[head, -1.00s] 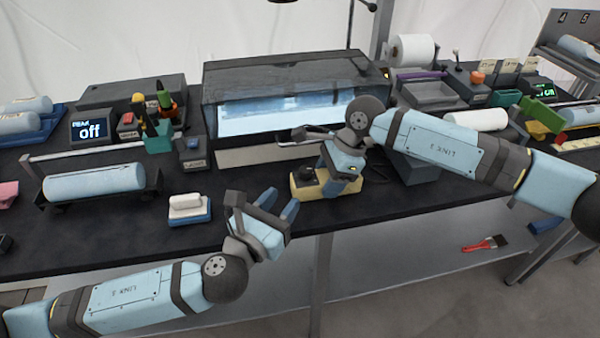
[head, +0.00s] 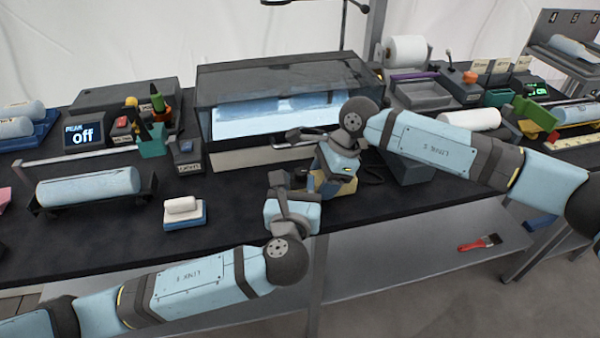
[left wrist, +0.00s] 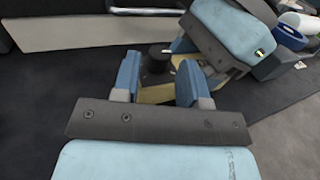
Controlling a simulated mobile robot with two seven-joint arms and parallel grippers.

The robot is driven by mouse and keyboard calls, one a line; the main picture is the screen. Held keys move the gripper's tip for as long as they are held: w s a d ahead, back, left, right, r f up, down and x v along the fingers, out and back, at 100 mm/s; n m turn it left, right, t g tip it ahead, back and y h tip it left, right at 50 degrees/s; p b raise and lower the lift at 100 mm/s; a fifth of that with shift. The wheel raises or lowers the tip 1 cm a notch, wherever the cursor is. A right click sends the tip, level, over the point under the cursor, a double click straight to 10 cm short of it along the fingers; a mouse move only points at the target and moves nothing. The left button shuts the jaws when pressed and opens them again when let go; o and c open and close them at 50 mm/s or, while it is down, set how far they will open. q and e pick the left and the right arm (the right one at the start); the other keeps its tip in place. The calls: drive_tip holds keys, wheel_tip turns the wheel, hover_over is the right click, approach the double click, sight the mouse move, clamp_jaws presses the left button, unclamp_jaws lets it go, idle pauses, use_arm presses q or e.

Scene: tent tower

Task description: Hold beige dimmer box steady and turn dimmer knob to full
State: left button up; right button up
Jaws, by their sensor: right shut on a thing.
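The beige dimmer box (head: 321,186) sits near the bench's front edge, mostly hidden behind my grippers in the head view; it also shows in the left wrist view (left wrist: 156,95). Its dark dimmer knob (left wrist: 156,58) stands up from the box, ahead of my left gripper. My left gripper (left wrist: 158,68) is open, its two blue fingers apart with the knob and part of the box seen between them. I cannot tell whether they touch the knob. My right gripper (head: 334,178) comes from above and right and is shut on the beige box.
A clear-fronted case (head: 290,105) with a lit panel stands behind the box. A small blue-and-white block (head: 184,212) and a cylinder on a rack (head: 88,188) are to the left. The dark bench top between is clear.

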sight(299, 174)
use_arm(q)
drive_tip(key=shift+w, duration=1.65)
drive_tip(key=c, duration=0.7)
drive_tip(key=shift+o, duration=0.2)
drive_tip(key=shift+m+h, duration=0.8)
drive_tip(key=shift+h, duration=0.5)
drive_tip(key=o, duration=0.7)
drive_tip(key=shift+c, duration=0.2)
